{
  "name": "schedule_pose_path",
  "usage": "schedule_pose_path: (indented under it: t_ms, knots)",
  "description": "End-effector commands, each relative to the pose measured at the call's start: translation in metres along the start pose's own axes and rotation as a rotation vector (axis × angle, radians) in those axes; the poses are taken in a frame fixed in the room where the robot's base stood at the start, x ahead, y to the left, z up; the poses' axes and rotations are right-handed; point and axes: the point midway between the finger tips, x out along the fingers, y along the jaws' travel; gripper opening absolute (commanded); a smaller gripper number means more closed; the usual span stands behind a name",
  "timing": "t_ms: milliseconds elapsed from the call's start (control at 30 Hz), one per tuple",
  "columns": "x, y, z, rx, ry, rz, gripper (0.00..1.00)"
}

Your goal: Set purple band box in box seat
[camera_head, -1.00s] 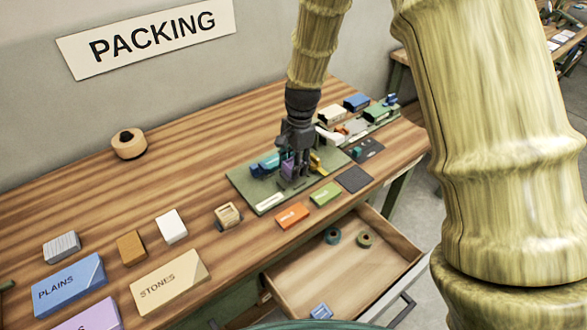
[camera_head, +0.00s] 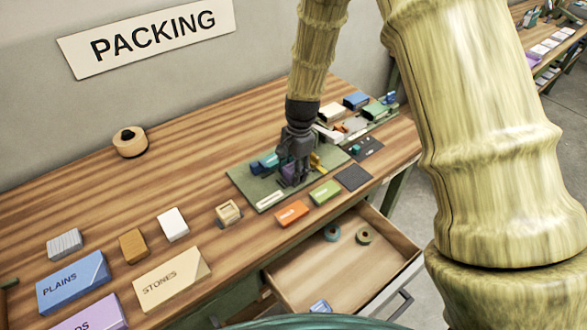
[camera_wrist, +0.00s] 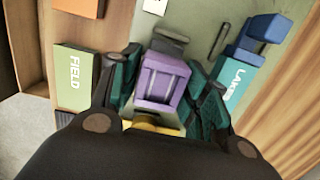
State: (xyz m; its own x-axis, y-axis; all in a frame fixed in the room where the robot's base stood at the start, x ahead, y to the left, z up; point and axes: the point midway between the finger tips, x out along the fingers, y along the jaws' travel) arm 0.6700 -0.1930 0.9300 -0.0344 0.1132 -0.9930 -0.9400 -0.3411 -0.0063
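The purple band box (camera_wrist: 162,82) is between the two fingers of my gripper (camera_wrist: 165,72) in the wrist view. The fingers stand close along its left and right sides. I cannot tell whether they press on it. In the head view my gripper (camera_head: 292,172) points down at the green board (camera_head: 240,180) and covers most of the purple box (camera_head: 287,171). A dark grey holder (camera_wrist: 170,42) shows at the box's far end, low over the board. How deep the box sits in a seat is hidden.
A blue-teal LAKES box (camera_wrist: 238,75) stands close to the right finger, and a yellow piece (camera_head: 317,163) is just right of the gripper. Green FIELD (camera_head: 325,193) and orange (camera_head: 292,213) boxes lie in front. An open drawer (camera_head: 345,280) is below the table edge.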

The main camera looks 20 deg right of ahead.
Motion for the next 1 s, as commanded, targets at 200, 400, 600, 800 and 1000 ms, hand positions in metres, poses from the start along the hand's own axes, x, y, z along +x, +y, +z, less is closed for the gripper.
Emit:
schedule_pose_path:
  t_ms: [200,400,600,800,1000]
  knots:
    - [0.004,0.002,0.001,0.001,-0.003,0.006,0.61]
    - [0.003,0.002,0.001,0.001,-0.002,0.005,0.61]
    - [-0.003,0.002,0.001,0.001,-0.002,0.004,0.61]
    - [-0.022,0.001,0.001,0.000,-0.001,0.001,0.61]
    - [-0.050,0.001,0.001,0.000,0.000,0.001,0.61]
